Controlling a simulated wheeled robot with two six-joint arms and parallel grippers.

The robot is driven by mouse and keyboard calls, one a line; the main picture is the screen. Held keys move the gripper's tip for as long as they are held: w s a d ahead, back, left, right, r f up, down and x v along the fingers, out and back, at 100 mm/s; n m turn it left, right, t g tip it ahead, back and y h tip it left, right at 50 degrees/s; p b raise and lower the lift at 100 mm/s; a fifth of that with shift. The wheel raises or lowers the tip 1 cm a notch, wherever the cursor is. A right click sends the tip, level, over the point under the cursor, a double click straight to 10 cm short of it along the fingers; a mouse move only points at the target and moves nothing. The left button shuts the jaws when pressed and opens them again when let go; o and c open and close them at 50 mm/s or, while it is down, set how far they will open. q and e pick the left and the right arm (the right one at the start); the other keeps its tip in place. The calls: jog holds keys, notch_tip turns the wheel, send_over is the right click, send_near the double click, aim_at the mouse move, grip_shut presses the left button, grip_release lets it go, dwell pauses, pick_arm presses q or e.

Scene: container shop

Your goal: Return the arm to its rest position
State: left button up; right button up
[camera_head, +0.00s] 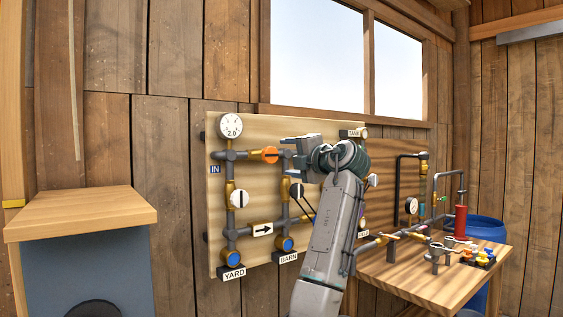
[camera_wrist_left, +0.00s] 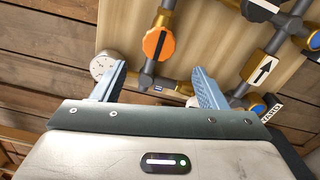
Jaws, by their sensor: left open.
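My left arm (camera_head: 338,225) rises from the bottom of the head view and bends at the wrist in front of the pipe board. Its gripper (camera_head: 292,152) points left, near the orange valve handle (camera_head: 268,155). In the left wrist view, the two blue-grey fingers (camera_wrist_left: 160,72) stand wide apart with nothing between them. The orange handle (camera_wrist_left: 158,43) shows beyond the fingertips, apart from them. My right gripper is in neither view.
The wooden pipe board (camera_head: 222,270) carries pipes, a dial gauge (camera_head: 230,126) and blue-capped outlets labelled YARD (camera_head: 233,258) and BARN. A workbench (camera_head: 440,285) with a red cylinder (camera_head: 461,222) stands right, before a blue barrel (camera_head: 487,228). A wood-topped cabinet (camera_head: 80,212) stands left.

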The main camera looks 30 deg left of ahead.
pick_arm(q)
jog(key=shift+s+d, duration=0.1)
jog(key=shift+d, duration=0.2)
